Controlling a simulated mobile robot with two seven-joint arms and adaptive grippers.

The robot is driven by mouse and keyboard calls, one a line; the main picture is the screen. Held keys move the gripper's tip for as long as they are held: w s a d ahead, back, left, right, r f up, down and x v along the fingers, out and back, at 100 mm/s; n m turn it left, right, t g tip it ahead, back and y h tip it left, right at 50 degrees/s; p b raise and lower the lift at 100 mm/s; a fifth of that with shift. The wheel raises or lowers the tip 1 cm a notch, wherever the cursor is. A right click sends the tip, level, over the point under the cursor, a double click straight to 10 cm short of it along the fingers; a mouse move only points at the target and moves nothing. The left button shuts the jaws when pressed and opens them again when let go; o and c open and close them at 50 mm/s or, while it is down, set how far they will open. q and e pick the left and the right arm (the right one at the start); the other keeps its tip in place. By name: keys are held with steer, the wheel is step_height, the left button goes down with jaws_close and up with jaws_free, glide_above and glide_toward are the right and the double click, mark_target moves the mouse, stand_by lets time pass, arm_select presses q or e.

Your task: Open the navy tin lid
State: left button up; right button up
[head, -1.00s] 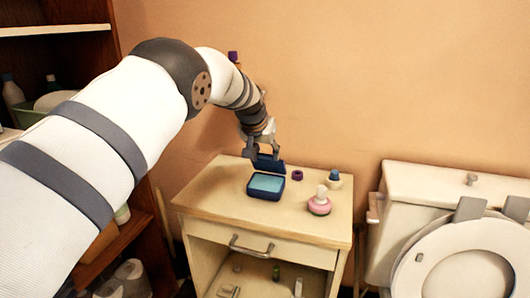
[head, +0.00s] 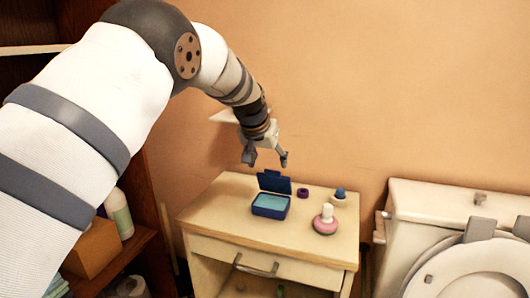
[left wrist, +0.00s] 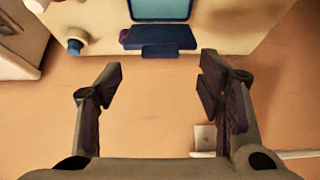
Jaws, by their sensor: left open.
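The navy tin (head: 270,206) stands on the cabinet top with a light blue inside showing. Its navy lid (head: 274,182) is raised at the back edge, tilted up and open. My left gripper (head: 266,158) is open and empty, above and behind the lid, apart from it. In the left wrist view the lid (left wrist: 158,37) lies beyond the open fingertips (left wrist: 158,80), and the tin's light blue inside (left wrist: 160,8) is cut by the top edge. My right gripper is not in view.
On the cabinet top (head: 215,205) stand a pink bottle with a white top (head: 326,222), a small purple ring (head: 302,193) and a blue-capped jar (head: 340,194). A toilet (head: 455,265) is at right, a dark shelf at left.

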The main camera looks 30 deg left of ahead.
arm_select(q)
steer(key=v, duration=0.6)
steer(key=shift+s+r, duration=0.15)
